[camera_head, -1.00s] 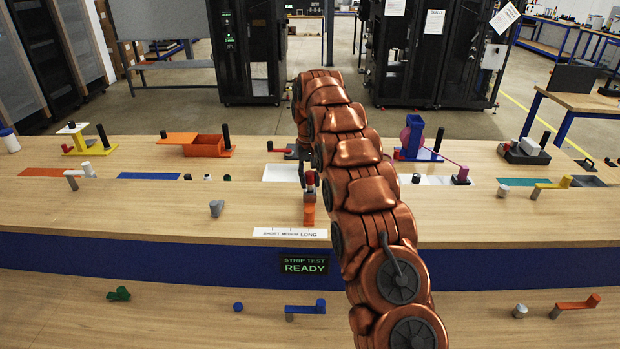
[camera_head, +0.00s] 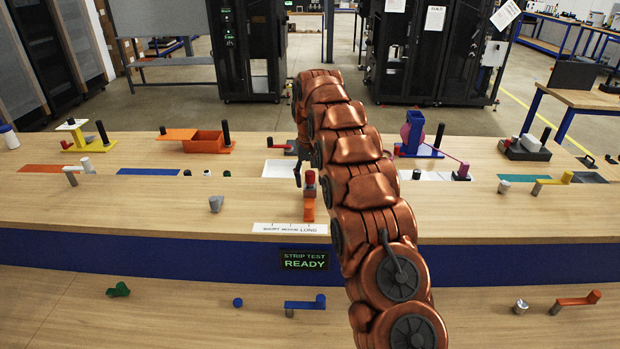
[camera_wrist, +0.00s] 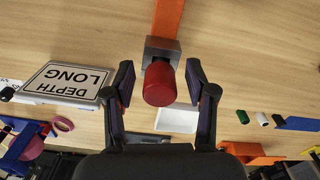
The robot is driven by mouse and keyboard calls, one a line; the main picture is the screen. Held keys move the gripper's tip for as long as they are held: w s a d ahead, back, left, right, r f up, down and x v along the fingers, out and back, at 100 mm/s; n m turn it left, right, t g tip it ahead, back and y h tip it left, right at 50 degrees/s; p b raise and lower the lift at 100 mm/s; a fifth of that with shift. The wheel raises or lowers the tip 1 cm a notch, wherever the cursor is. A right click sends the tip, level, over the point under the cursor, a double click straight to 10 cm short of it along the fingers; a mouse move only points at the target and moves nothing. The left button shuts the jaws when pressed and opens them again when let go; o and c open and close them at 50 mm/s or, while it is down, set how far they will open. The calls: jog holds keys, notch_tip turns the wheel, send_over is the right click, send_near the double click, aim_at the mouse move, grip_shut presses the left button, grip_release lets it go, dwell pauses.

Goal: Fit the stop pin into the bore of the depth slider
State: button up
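The depth slider is a grey block (camera_wrist: 162,48) on an orange rail (camera_wrist: 168,18); in the head view the block (camera_head: 310,191) sits above the orange rail (camera_head: 309,212). A red cylinder, apparently the stop pin (camera_wrist: 159,84), stands upright at the block; it also shows in the head view (camera_head: 310,177). How deep it sits in the bore is hidden. My gripper (camera_wrist: 158,76) is open, its fingers on either side of the red cylinder with a gap at each side. In the head view my gripper (camera_head: 298,172) is just behind and left of the pin, partly hidden by my arm.
A "DEPTH LONG" sign (camera_wrist: 66,82) shows beside the left finger in the wrist view. A strip marked short, medium, long (camera_head: 290,229) lies at the bench's front edge. A white tray (camera_head: 279,168) is behind the slider. A grey peg (camera_head: 216,203) stands to the left.

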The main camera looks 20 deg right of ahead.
jog(key=shift+r+p, duration=3.1)
jog(key=shift+r, duration=2)
jog(key=shift+s+d+f+b, duration=0.25)
jog(key=shift+b, duration=0.25)
jog(key=s+d+f+b, duration=0.1)
jog(key=s+d+b, duration=0.5)
jog(key=s+d, duration=0.6)
jog(key=shift+s+f, duration=0.4)
jog(key=shift+s, duration=0.35)
jog(key=s+a+r+n+g, duration=0.1)
jog(key=s+a, duration=1.6)
jog(key=s+a+f, duration=0.3)
jog(key=s, duration=0.7)
jog(key=s+a+f+n, duration=0.1)
jog(key=s+a+f, duration=0.2)
jog(key=s, duration=0.7)
jog(key=shift+s+a+g, duration=0.25)
jog(key=shift+s+g, duration=0.15)
